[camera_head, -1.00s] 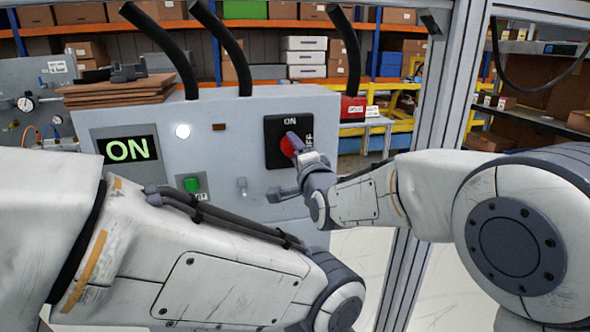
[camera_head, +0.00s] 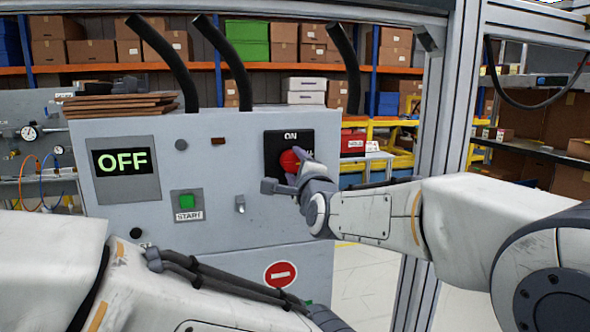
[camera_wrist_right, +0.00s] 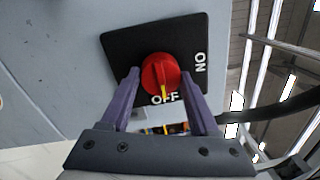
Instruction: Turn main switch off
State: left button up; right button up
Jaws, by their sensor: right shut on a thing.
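The main switch is a red rotary knob (camera_head: 290,160) on a black plate (camera_head: 274,145) marked ON at the top, at the right of the grey cabinet front. In the right wrist view the red knob (camera_wrist_right: 160,74) has a yellow mark pointing to the word OFF. My right gripper (camera_head: 292,174) is at the knob, with its fingers (camera_wrist_right: 163,84) on either side of it, shut on it. The display (camera_head: 122,162) on the cabinet reads OFF in green. My left arm crosses the lower left of the head view; its gripper is out of the picture.
A green START button (camera_head: 187,201) and a small metal toggle (camera_head: 240,204) sit left of the switch. A red no-entry sign (camera_head: 280,274) is lower on the cabinet (camera_head: 215,250). A metal frame post (camera_head: 437,150) stands at the right, near my right arm.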

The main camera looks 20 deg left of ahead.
jog(key=o, duration=1.4)
jog(key=b+v, duration=0.2)
jog(key=v, duration=0.8)
jog(key=shift+s+d+b, duration=0.1)
jog(key=shift+s+b, duration=0.1)
jog(key=shift+b, duration=0.15)
